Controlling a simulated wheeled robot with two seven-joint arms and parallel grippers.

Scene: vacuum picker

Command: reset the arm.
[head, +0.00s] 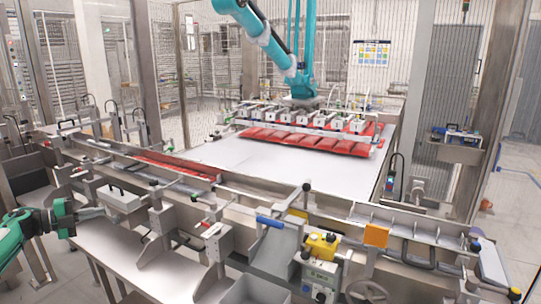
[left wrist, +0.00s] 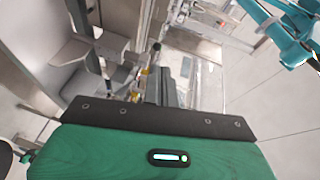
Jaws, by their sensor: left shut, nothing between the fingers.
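My left gripper (head: 90,214) is at the left of the head view, on my green arm, beside the near edge of the conveyor frame. It is shut with nothing in it. In the left wrist view my green wrist housing (left wrist: 110,155) fills the bottom. My right gripper is not in view. The teal picker arm (head: 268,42) hangs above the table with its suction head (head: 310,117) over several red packs (head: 305,140) on a white surface (head: 270,165).
A metal conveyor frame (head: 260,190) with clamps and brackets runs across the front, close to my left gripper. A red strip (head: 175,165) lies in its channel. A yellow control box (head: 322,245) and an orange plate (head: 376,235) stand at the near side. Fence posts stand around the cell.

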